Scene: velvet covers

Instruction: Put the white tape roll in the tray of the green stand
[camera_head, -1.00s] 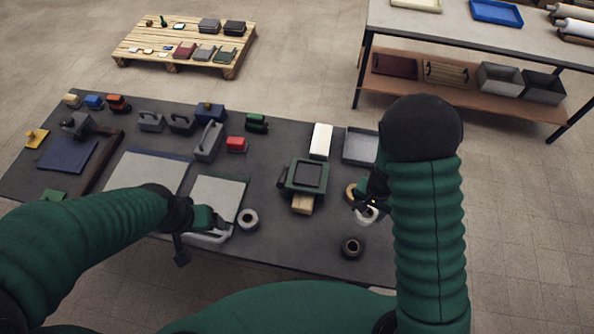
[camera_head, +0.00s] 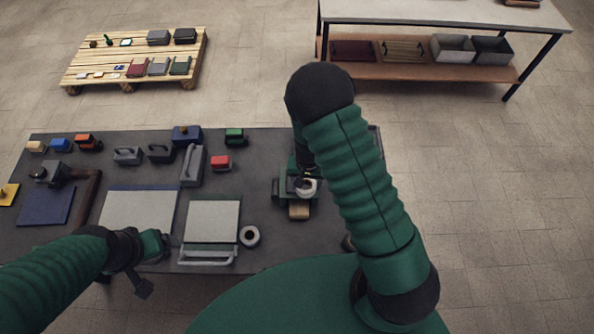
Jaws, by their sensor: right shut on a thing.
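The white tape roll (camera_head: 306,190) is at the fingertips of my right gripper (camera_head: 306,176), which is shut on it. It appears over the tray of the green stand (camera_head: 283,188); I cannot tell whether it touches the tray. My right forearm and gripper hide much of the stand's right side. A wooden block (camera_head: 299,211) is at the stand's front. My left gripper (camera_head: 153,252) is at the table's front left, close to the grey-white panels; its fingers are too unclear to tell their opening.
Another pale tape roll (camera_head: 250,236) lies on the dark table (camera_head: 262,180) left of the stand. A dark roll (camera_head: 347,243) is partly hidden by my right arm. A handled panel (camera_head: 211,222), a red block (camera_head: 221,163) and a green block (camera_head: 235,137) are nearby.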

